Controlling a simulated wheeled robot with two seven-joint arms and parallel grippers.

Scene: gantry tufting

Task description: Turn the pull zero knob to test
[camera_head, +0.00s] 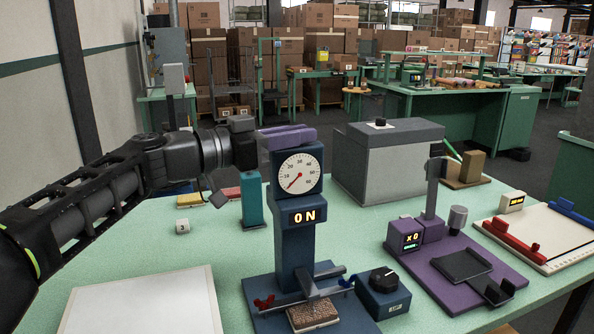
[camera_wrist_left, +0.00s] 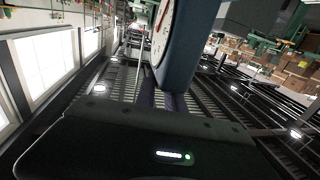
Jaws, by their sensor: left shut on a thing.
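A blue gauge stand (camera_head: 296,230) stands on the table, with a round white dial with a red needle and a lit display that reads ON. A black knob (camera_head: 384,279) sits on a small blue box to the right of the stand's foot; its label is too small to read. My left gripper (camera_head: 290,137) has its purple fingers together at the top of the gauge head, far from the black knob. In the left wrist view the blue gauge head (camera_wrist_left: 186,45) fills the upper middle, close to the fingers. The gripped part is hidden. My right gripper is not in view.
A grey box (camera_head: 390,165) stands behind the stand. A purple fixture (camera_head: 460,275) is to the right, then a white board (camera_head: 540,240). A brown sample (camera_head: 313,314) lies at the stand's foot. A white sheet (camera_head: 142,303) lies front left, with clear green table beside it.

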